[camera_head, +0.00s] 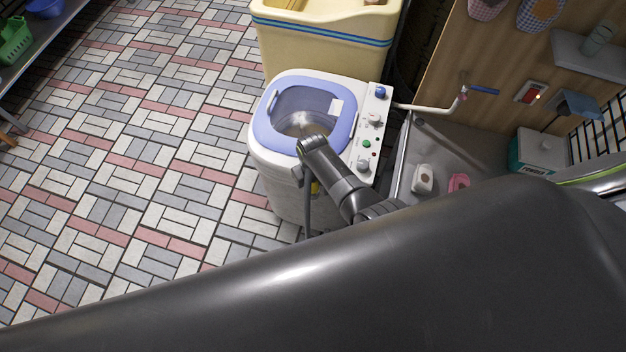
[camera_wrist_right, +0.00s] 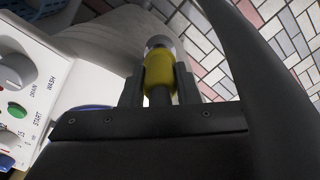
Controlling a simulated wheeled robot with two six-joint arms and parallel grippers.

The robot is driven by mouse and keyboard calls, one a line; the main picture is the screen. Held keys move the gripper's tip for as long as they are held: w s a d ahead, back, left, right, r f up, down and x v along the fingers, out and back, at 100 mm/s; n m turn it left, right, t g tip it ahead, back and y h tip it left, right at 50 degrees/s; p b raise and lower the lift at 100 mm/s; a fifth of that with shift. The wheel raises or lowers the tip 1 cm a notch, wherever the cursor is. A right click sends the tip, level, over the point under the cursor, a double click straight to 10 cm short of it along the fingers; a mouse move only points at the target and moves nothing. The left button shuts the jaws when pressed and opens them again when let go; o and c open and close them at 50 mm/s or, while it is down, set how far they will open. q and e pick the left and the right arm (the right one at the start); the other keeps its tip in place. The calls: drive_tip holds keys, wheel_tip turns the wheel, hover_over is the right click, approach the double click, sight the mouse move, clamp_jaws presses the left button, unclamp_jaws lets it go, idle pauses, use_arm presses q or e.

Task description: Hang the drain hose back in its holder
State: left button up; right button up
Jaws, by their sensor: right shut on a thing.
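The washing machine (camera_head: 269,162) is a small white top-loader with a blue lid frame and a control panel along its right side. My right gripper (camera_wrist_right: 159,82) is shut on the yellow collar of the drain hose (camera_wrist_right: 158,70), with one finger on either side of it. A pale end shows beyond the yellow part. The hose holder cannot be made out clearly. My left gripper is not in view.
A cream tub (camera_head: 318,42) with a blue stripe stands behind the machine. A grey sink (camera_head: 440,150) with a tap, a white item and a pink item is to the right. Tiled floor (camera_head: 130,160) lies open to the left. My large dark arm link fills the foreground.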

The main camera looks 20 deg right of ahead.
drive_tip(key=shift+f+b, duration=0.95)
drive_tip(key=shift+f, duration=0.25)
drive_tip(key=o, duration=1.1)
drive_tip(key=shift+o, duration=0.2)
drive_tip(key=shift+r, duration=0.15)
drive_tip(key=shift+r, duration=0.25)
wheel_tip(320, 180, up, 17)
drive_tip(key=p, duration=0.2)
drive_tip(key=shift+f, duration=0.15)
drive_tip(key=shift+f, duration=0.1)
